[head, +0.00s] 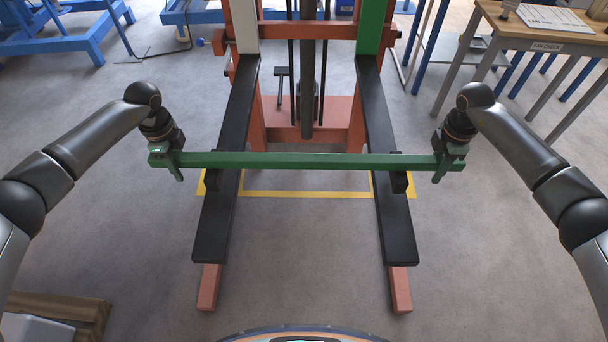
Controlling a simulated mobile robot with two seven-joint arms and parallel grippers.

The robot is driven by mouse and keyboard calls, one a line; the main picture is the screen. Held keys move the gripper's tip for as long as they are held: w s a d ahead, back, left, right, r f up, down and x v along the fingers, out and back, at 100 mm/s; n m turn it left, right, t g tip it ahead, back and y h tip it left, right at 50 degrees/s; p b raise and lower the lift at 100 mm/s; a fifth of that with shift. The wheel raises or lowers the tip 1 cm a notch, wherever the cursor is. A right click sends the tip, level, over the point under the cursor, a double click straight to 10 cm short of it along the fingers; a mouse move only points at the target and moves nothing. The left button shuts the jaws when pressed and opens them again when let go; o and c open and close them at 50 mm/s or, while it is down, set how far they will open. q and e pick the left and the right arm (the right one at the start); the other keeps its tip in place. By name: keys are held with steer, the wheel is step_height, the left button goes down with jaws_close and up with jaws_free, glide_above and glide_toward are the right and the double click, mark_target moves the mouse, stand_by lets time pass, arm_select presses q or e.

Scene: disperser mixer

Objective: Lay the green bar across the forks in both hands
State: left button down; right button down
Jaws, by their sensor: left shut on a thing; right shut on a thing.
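The green bar (306,161) runs level from left to right above or on both black forks. My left gripper (167,161) is shut on its left end, outside the left fork (216,222). My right gripper (450,163) is shut on its right end, outside the right fork (394,226). I cannot tell whether the bar touches the forks.
The orange lift frame (277,120) stands behind the bar, with red legs reaching forward under the forks. Yellow tape (305,194) marks the floor between the forks. A wooden table (545,40) stands at the back right, blue frames (60,42) at the back left. A wooden crate (85,308) is at the front left.

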arm_select(q)
steer(key=shift+r, duration=0.2)
arm_select(e)
steer(key=shift+d+r, duration=0.1)
steer(key=shift+r, duration=0.1)
arm_select(q)
steer(key=shift+a+f, duration=0.1)
steer(key=shift+f, duration=0.1)
arm_select(e)
steer(key=shift+f, duration=0.25)
